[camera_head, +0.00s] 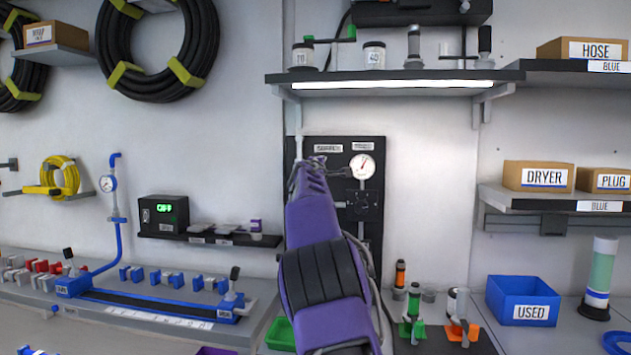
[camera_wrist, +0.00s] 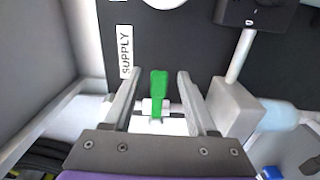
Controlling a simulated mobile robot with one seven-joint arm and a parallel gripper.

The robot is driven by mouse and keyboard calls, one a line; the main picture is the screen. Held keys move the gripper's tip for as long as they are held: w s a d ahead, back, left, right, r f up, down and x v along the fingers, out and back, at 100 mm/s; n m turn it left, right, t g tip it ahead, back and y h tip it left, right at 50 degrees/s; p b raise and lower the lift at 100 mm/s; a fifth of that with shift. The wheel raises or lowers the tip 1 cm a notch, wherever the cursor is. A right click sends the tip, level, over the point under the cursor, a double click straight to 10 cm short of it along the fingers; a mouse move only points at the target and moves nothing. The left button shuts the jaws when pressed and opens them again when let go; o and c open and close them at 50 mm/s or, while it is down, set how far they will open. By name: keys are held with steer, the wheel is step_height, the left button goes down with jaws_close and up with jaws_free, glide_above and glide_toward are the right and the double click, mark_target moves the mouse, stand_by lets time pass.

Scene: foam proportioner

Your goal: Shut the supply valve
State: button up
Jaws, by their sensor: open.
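The supply valve shows in the wrist view as a green lever (camera_wrist: 158,92) on a whitish fitting (camera_wrist: 148,106), beside a white SUPPLY label (camera_wrist: 125,52). My gripper (camera_wrist: 154,92) is open, with one finger on each side of the lever. Gaps show between the lever and both fingers, so neither appears to touch it. In the head view, my gripper (camera_head: 311,163) is at the left part of the black wall panel (camera_head: 372,222), and my arm hides the valve there.
A round gauge (camera_head: 362,166) is on the panel, right of my gripper. A grey block (camera_wrist: 235,105) with a pipe is close to the right finger in the wrist view. A lit shelf (camera_head: 395,82) juts out above the panel. A blue USED bin (camera_head: 515,288) stands at right.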

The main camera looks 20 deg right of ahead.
steer(key=v, duration=1.5)
steer(key=shift+s, duration=0.1)
stand_by(0.5)
